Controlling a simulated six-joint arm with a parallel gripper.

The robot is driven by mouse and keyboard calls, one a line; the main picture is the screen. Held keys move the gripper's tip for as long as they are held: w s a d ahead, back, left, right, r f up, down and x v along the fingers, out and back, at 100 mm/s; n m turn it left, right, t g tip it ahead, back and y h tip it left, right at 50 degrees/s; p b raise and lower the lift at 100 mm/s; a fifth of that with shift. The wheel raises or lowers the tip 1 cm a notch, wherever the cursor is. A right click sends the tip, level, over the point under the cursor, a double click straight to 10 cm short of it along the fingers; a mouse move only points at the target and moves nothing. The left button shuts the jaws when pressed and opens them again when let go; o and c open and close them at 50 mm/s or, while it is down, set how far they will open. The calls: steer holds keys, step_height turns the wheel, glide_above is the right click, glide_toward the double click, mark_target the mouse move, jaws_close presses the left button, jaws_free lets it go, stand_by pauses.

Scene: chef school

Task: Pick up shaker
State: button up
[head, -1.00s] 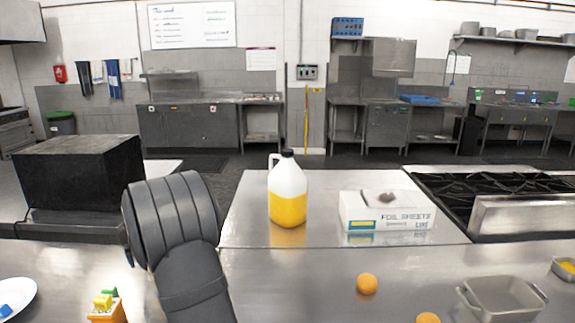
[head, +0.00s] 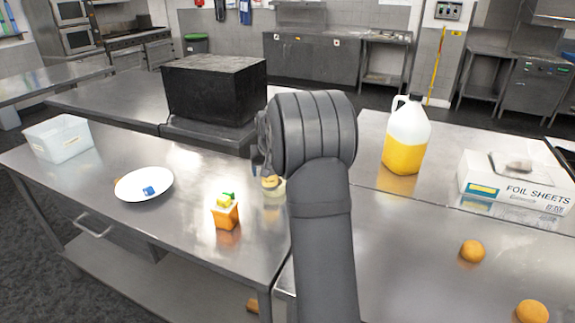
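No thing is plainly recognisable as a shaker. A small orange container (head: 226,215) with a yellow and green top stands on the steel table, left of my arm. A small pale yellow round thing (head: 273,188) with a darker top stands close beside my arm and is partly hidden by it; it may be the shaker, but I cannot tell. My gripper (head: 261,160) shows only as a dark edge at the left of my wrist, above and near the pale thing. Its fingers are mostly hidden, so its opening does not show.
A white plate (head: 130,190) with a small blue item (head: 149,190) and a clear bin (head: 60,139) stand left. A black box (head: 213,90) is behind. A yellow-filled jug (head: 405,140), a foil box (head: 515,185) and oranges (head: 472,251) are right.

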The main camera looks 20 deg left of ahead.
step_height(320, 180, up, 20)
steer(key=s+a+n+h, duration=0.1)
steer(key=s+n+h, duration=0.4)
steer(key=n, duration=2.2)
steer(key=shift+t+y, duration=0.4)
steer(key=shift+y, duration=0.4)
steer(key=s+x, duration=0.1)
steer(key=x, duration=0.4)
steer(key=s+f+x, duration=0.1)
steer(key=x, duration=0.4)
steer(key=s+x, duration=0.1)
steer(key=x, duration=0.5)
steer(key=shift+s+a+f, duration=0.1)
steer(key=shift+s+a, duration=0.05)
steer(key=shift+a, duration=0.1)
steer(key=shift+x, duration=3.1)
steer(key=c, duration=1.3)
steer(key=shift+o, duration=0.2)
